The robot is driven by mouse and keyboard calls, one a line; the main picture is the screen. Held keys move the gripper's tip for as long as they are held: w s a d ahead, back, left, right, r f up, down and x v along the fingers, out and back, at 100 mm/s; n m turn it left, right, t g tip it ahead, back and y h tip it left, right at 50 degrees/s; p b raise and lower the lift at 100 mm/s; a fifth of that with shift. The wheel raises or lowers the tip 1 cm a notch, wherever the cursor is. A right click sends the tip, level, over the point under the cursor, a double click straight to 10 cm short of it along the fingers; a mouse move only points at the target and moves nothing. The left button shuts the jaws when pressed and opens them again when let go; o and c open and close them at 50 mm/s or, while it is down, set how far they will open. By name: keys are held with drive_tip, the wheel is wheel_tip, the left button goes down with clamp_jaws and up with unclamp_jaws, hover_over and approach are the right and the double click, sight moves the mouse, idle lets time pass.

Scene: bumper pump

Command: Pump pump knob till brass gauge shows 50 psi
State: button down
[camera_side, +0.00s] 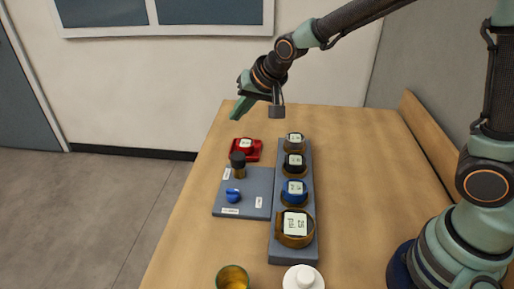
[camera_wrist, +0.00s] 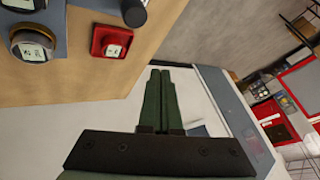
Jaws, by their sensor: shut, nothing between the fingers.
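The pump knob (camera_side: 238,159) is black on a brass-coloured stem and stands upright on a grey panel (camera_side: 258,179) in the side view. A dark round piece at the top edge of the wrist view (camera_wrist: 133,12) looks like this knob. The brass gauge (camera_side: 295,228) is the nearest and largest on a grey rail (camera_side: 290,253). Its white display shows "psi" text turned sideways; the number is too small to read surely. My gripper (camera_side: 236,113) is shut and empty, above the far table edge and apart from the knob. Its green fingers (camera_wrist: 160,75) are together in the wrist view.
A blue knob (camera_side: 233,195) is on the panel. Blue (camera_side: 294,192), black (camera_side: 294,161) and grey (camera_side: 295,142) gauges share the rail. A red gauge (camera_side: 246,149) stands behind the panel. A cup (camera_side: 233,278) and white lidded item (camera_side: 303,278) stand in front.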

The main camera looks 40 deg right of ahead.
sight(236, 156)
drive_tip(key=shift+w+a+f, duration=0.1)
drive_tip(key=shift+a, duration=0.05)
drive_tip(key=shift+f, duration=4.45)
drive_tip(key=shift+a+f, duration=0.1)
drive_tip(key=shift+f, duration=0.3)
drive_tip(key=shift+f, duration=1.1)
drive_tip(key=shift+r, duration=1.45)
